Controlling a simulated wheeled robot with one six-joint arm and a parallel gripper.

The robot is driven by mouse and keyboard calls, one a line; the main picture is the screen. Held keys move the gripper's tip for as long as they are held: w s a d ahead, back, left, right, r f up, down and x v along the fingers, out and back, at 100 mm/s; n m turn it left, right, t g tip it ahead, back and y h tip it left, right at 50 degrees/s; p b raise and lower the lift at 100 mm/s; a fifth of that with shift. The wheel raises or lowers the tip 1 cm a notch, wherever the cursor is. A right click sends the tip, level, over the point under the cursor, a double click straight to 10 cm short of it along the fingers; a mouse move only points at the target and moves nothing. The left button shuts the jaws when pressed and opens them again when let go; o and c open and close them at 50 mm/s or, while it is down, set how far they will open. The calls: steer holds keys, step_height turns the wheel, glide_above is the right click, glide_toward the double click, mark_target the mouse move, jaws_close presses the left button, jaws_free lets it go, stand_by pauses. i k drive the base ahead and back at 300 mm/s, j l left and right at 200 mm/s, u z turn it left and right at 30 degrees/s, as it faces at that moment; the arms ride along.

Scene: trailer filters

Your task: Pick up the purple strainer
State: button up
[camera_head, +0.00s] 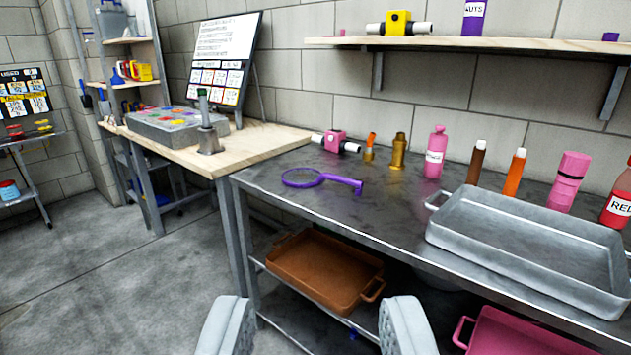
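The purple strainer (322,180) lies flat on the grey metal table, near its left end. Its round rim is on the left and its handle points right. My gripper (316,335) shows at the bottom of the view, with its two fingers wide apart and nothing between them. It is in front of the table, apart from the strainer, which lies farther off and higher in the picture.
The metal table (395,222) also bears a grey tray (470,258) at right, and a pink-and-white part (336,143), brass fitting (398,152) and bottles behind. A brown tray (325,268) sits on the lower shelf. A wooden table (262,141) adjoins at left. Floor is clear at left.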

mark_target(300, 176)
steer(key=i+l, duration=0.2)
steer(key=i, duration=0.3)
steer(key=i+l+u, duration=0.15)
steer(key=i, duration=0.4)
steer(key=i+l, duration=0.35)
steer(key=i, duration=0.15)
steer(key=j+u, duration=0.05)
